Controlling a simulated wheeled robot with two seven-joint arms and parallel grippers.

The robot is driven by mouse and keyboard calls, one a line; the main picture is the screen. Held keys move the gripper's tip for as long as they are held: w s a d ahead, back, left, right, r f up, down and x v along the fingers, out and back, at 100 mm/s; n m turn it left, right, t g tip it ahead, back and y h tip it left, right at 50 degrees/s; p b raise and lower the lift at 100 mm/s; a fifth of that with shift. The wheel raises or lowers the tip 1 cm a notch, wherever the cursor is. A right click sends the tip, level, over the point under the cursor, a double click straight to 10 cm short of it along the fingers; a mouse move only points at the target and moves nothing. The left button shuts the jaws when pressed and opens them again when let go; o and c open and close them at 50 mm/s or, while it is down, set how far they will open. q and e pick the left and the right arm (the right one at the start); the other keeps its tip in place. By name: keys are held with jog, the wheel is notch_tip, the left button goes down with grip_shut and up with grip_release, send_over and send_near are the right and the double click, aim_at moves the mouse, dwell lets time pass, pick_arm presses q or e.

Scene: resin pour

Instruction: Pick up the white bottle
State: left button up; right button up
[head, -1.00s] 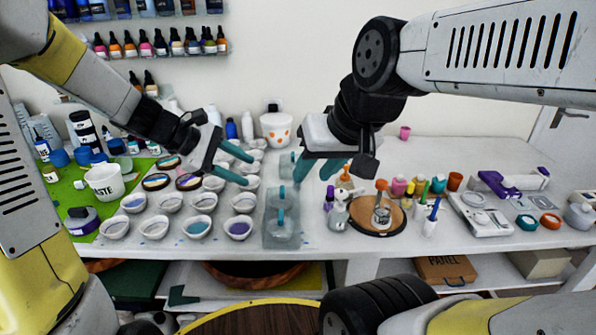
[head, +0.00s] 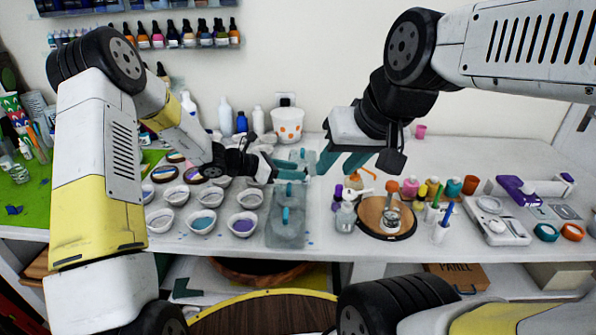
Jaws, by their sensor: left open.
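Several white bottles stand upright at the back by the wall: one (head: 225,117) left of a blue bottle, a slimmer one (head: 258,120) right of it, and another (head: 189,105) farther left, partly behind my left arm. I cannot tell which is the task's bottle. My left gripper (head: 306,165) is open, its teal fingers pointing right over the table, in front of the white bucket and apart from the bottles. My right gripper (head: 340,162) hangs to its right with teal fingers apart, apparently empty. The two grippers' fingertips look close together in the picture.
A white bucket with orange spots (head: 287,124) stands right of the bottles. Several small cups (head: 243,224) and a grey tray (head: 287,233) lie in front. A round wooden board (head: 372,222) with a jar stands right. The back right table is mostly clear.

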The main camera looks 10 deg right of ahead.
pick_arm(q)
jog(key=x, duration=0.3)
jog(key=shift+d+r, duration=0.1)
jog(key=shift+d, duration=0.05)
grip_shut()
jog(key=shift+s, duration=0.1)
